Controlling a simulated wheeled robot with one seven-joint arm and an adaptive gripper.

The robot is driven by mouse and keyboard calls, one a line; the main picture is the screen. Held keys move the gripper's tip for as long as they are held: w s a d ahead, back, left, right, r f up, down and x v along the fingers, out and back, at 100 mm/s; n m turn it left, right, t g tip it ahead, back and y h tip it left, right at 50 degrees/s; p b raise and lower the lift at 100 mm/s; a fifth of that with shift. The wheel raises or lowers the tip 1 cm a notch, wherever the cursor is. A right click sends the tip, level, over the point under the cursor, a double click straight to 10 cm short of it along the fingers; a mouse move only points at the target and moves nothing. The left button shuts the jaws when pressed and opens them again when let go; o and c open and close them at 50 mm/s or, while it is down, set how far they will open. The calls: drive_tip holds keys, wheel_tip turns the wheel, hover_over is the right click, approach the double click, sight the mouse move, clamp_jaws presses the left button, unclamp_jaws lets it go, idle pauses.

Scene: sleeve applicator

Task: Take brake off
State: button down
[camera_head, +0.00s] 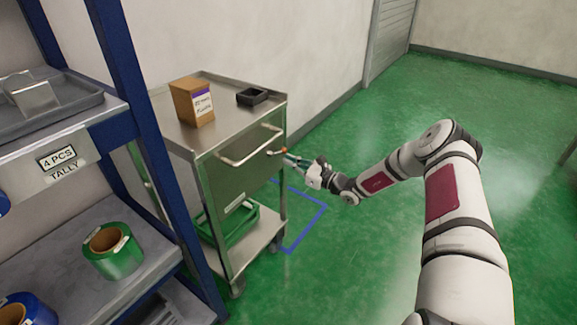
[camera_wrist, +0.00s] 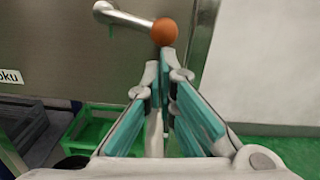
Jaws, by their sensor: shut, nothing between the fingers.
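A grey metal trolley (camera_head: 240,178) stands against the wall, with a brake lever on its front right side. The lever is a short metal bar (camera_wrist: 128,20) ending in an orange ball knob (camera_wrist: 164,31). In the head view the knob (camera_head: 284,150) is small and close to my fingertips. My gripper (camera_head: 292,160) reaches the trolley from the right. In the wrist view my gripper (camera_wrist: 166,62) is shut with nothing held, its fingertips just below the knob. I cannot tell whether they touch it.
A cardboard box (camera_head: 192,101) and a black tray (camera_head: 252,96) sit on the trolley top. A push handle (camera_head: 250,148) juts from its front, and a green crate (camera_head: 232,222) is on its lower shelf. A blue rack (camera_head: 125,75) stands left. Green floor (camera_head: 370,260) is clear.

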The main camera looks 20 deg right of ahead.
drive_tip(key=shift+w+d+r, duration=0.15)
drive_tip(key=shift+d+r, duration=0.05)
drive_tip(key=shift+r, duration=0.25)
idle(0.5)
drive_tip(key=s+d+f, duration=0.4)
drive_tip(key=s+d, duration=0.2)
drive_tip(key=s, duration=0.2)
drive_tip(key=shift+s+d+f, duration=0.15)
drive_tip(key=shift+d+f, duration=0.1)
drive_tip(key=shift+d, duration=0.15)
idle(0.4)
